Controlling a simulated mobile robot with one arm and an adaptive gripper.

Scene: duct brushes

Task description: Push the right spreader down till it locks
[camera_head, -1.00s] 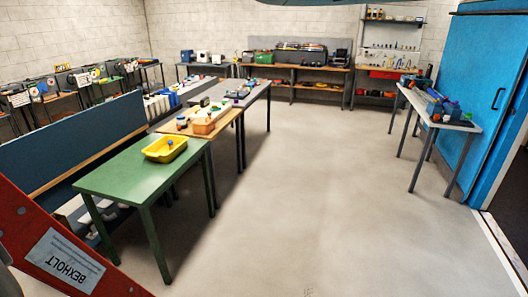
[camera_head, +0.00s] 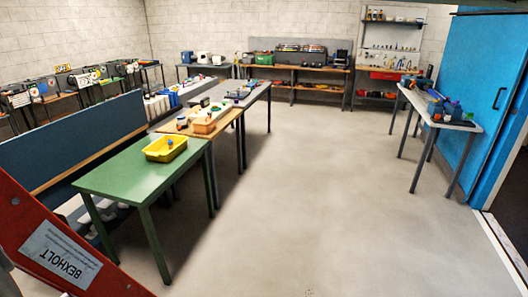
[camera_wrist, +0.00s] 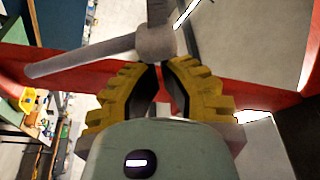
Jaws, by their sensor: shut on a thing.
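The grey spreader bar (camera_wrist: 85,59) crosses the top of the wrist view, with a round knuckle joint (camera_wrist: 156,43) near the middle. The bar runs down to the left from the joint; another arm rises from it, partly cut off by the frame. My gripper (camera_wrist: 161,68), with yellow ridged fingers, is shut on the spreader at the joint. The exact contact is partly hidden by the fingertips. A red ladder rail (camera_wrist: 70,63) passes behind the bar. In the head view, a red rail (camera_head: 115,283) with a BEXHOLT label fills the lower left; the spreader does not show there.
A green table (camera_head: 125,180) with a yellow bin (camera_head: 166,148) stands beyond the rail. A grey table (camera_head: 470,126) with tools stands at right by a blue sliding door (camera_head: 480,85). The middle floor (camera_head: 300,220) is clear.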

